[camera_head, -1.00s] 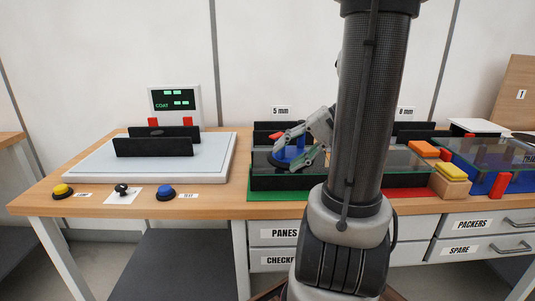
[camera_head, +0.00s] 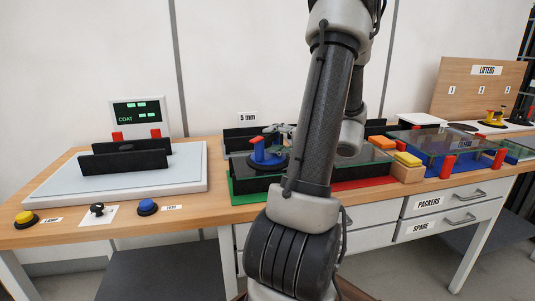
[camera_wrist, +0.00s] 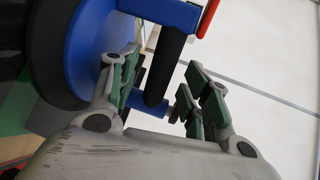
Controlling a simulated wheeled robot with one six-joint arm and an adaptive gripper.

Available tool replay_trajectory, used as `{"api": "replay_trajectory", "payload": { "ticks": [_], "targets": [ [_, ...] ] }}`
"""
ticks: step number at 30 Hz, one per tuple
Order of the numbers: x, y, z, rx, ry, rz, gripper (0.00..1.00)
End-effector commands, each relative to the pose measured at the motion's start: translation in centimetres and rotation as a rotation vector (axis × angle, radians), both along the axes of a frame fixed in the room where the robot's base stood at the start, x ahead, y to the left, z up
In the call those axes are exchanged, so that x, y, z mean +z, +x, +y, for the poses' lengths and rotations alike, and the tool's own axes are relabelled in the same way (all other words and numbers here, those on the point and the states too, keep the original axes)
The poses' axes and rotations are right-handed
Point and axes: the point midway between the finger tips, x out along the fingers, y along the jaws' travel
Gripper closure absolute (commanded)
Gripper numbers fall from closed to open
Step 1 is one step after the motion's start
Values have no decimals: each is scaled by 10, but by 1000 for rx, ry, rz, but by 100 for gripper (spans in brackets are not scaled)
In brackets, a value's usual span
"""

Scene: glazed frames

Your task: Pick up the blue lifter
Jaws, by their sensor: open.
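The blue lifter (camera_head: 268,154), with a red lever and a dark round pad, stands at the 5 mm rack (camera_head: 247,184) above the green mat. The fingers are apart; I cannot tell whether either one touches the handle.
Orange and yellow blocks (camera_head: 407,159) and a glass-topped blue box (camera_head: 440,165) lie to the right. A lifter board (camera_head: 480,88) with a yellow lifter (camera_head: 493,118) stands at the far right. A white plate station (camera_head: 60,185) and buttons are at left.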

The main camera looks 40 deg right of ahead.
Motion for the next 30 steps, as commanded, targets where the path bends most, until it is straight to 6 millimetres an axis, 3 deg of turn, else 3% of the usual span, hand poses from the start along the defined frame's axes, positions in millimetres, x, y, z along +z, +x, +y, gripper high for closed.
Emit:
{"api": "replay_trajectory", "payload": {
  "ticks": [4, 12, 20, 30],
  "targets": [
    [-4, 18, 5, 3, 0, 1, 52],
    [-5, 21, 5, 1, 0, 1, 52],
    [-5, 21, 5, 1, 0, 2, 100],
    [-3, 22, 5, 1, -1, -2, 100]
  ]
}}
